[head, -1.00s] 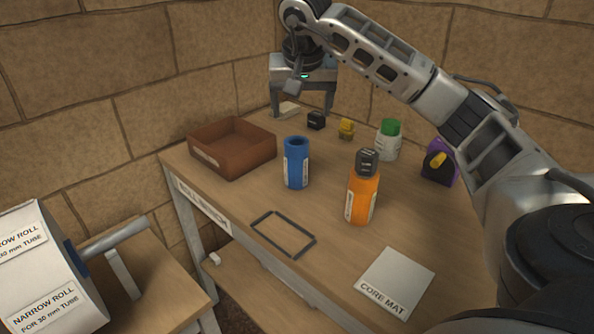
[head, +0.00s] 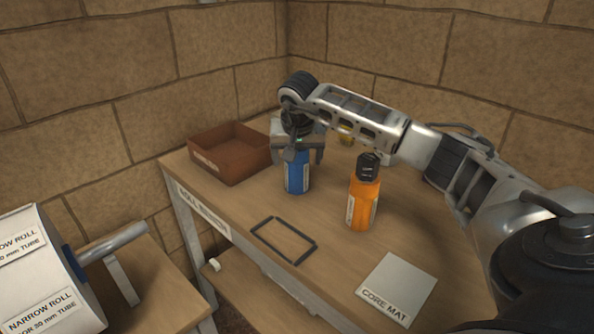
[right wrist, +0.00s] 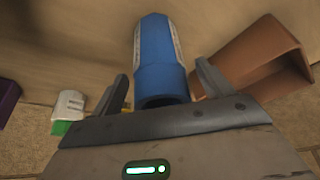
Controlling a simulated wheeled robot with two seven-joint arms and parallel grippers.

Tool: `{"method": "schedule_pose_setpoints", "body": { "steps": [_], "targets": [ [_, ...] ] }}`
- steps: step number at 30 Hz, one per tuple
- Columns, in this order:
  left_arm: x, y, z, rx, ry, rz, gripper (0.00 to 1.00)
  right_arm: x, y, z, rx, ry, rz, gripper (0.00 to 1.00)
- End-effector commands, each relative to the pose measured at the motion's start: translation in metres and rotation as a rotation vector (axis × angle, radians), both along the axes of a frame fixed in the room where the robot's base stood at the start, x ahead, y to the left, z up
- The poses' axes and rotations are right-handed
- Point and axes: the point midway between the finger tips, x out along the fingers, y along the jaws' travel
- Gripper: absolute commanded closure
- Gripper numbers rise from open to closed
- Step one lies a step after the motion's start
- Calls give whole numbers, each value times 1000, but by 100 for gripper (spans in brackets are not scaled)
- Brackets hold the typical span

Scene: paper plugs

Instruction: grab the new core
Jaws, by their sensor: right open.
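A blue hollow core (head: 297,180) with a white label stands upright on the table, near the brown tray. My right gripper (head: 298,158) is over its upper end, hiding the top from the head view. In the right wrist view the blue core (right wrist: 158,60) lies between the two open fingers (right wrist: 163,84), its dark open end toward the palm. There seems to be a gap on each side, wider at the left finger. My left gripper is not in view.
A brown tray (head: 232,172) stands left of the core. An orange bottle (head: 362,204) with a dark cap stands to its right. A black rectangular outline (head: 283,241) and the white core mat (head: 398,287) lie in front. A labelled white roll (head: 40,270) is at lower left.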

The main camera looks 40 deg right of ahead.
Motion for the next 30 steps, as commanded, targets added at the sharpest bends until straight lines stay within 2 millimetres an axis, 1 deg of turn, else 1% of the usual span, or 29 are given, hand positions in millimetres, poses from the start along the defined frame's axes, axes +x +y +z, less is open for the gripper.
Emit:
{"method": "schedule_pose_setpoints", "body": {
  "steps": [2,8,9,11,12,14,25,28,30],
  "targets": [
    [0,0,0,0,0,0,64,1,-1,-4,0,-1,0,21],
    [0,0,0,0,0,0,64,2,-1,-4,1,-2,1,21],
    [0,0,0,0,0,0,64,2,-1,-4,1,-2,1,27],
    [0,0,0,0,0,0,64,2,-1,-4,1,-2,1,44],
    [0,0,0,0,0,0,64,2,-1,-4,1,-2,1,55],
    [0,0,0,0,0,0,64,2,-1,-4,1,-2,1,71],
    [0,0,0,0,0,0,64,2,-1,-1,0,-3,0,71],
    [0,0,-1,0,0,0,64,2,-1,7,0,-4,0,71],
    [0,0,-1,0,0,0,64,3,-1,16,1,-6,0,71]
  ]
}}
